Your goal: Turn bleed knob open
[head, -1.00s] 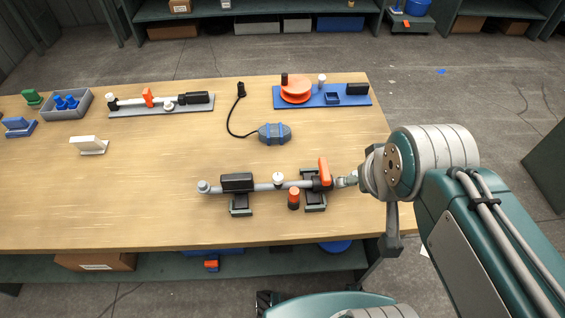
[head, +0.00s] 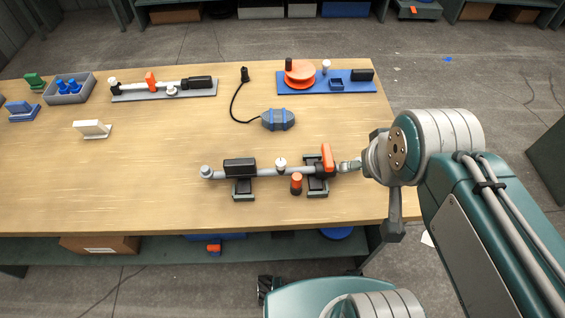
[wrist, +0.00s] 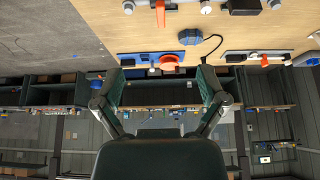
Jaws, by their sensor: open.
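A grey pipe assembly (head: 262,172) lies across the front of the wooden bench on two dark stands. It carries a black box (head: 240,168), a small white-topped knob (head: 281,163) and an upright orange lever (head: 327,157). An orange-topped dark cylinder (head: 296,184) stands just in front of the pipe. I cannot tell which part is the bleed knob.
Behind are a blue board (head: 350,87) with an orange reel (head: 301,74), a blue corded device (head: 277,120) and a second pipe assembly (head: 163,90). A grey bin (head: 70,88) and a white block (head: 92,129) are left. Bare bench lies left of the front pipe.

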